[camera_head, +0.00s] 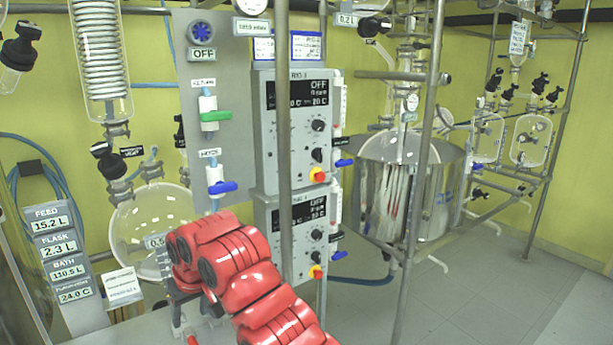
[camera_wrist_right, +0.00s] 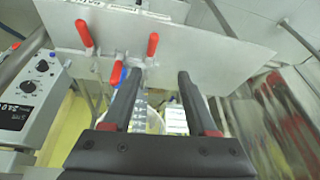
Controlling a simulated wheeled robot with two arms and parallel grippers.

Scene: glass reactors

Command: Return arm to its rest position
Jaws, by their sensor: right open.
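My right arm, red with dark round joints, rises from the bottom of the head view and reaches toward the wall of equipment. My right gripper (camera_wrist_right: 158,76) shows in the right wrist view as two dark fingers spread apart. Nothing is held between them. In the head view the red arm mostly hides this gripper. My left arm and left gripper are not in view.
A grey panel carries a green-handled valve (camera_head: 215,117) and a blue-handled valve (camera_head: 222,187). Control boxes (camera_head: 262,150) and a steel vessel (camera_head: 375,190) stand to the right. Metal poles (camera_head: 284,120) cross the space. A red-handled plate (camera_wrist_right: 235,60) lies beyond the fingertips. Floor (camera_head: 500,290) is clear at right.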

